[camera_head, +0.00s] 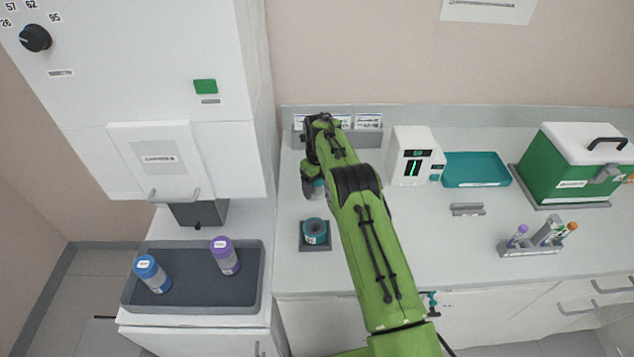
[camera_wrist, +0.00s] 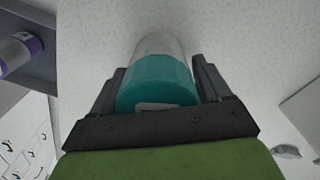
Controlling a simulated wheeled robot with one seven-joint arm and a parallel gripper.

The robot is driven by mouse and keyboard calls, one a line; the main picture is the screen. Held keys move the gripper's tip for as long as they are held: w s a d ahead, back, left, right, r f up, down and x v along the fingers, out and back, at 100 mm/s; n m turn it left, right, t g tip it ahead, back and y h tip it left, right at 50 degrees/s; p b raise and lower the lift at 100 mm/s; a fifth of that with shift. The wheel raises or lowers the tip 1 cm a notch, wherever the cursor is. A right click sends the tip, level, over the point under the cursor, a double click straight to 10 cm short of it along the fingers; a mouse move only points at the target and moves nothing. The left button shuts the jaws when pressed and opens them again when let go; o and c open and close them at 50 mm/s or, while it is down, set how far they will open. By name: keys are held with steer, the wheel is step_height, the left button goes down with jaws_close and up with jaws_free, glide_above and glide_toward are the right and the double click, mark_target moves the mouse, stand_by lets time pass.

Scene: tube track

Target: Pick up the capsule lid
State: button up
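The capsule lid (camera_wrist: 155,80) is a clear cylinder with a teal end. It is between the fingers of my gripper (camera_wrist: 158,88) in the wrist view, the teal end nearest the camera. Both fingers appear to press against its sides. In the head view my gripper (camera_head: 315,182) points down over the counter behind a grey pad, and its fingers are mostly hidden by the arm. A little of the lid (camera_head: 318,189) shows there. Whether it touches the counter is unclear. A teal ring-shaped part (camera_head: 315,231) sits upright on the grey pad (camera_head: 314,249).
A dark tray (camera_head: 190,295) at left holds a blue-topped (camera_head: 152,273) and a purple-topped capsule (camera_head: 225,256). A white device (camera_head: 414,156), teal tray (camera_head: 476,168), green cooler (camera_head: 575,165) and tube rack (camera_head: 530,246) stand right. A white cabinet (camera_head: 225,150) overhangs at left.

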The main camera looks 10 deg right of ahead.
steer(key=c, duration=0.8)
step_height(320, 180, up, 10)
steer(key=shift+r+p, duration=0.1)
steer(key=shift+p, duration=0.75)
steer(key=shift+c, duration=0.2)
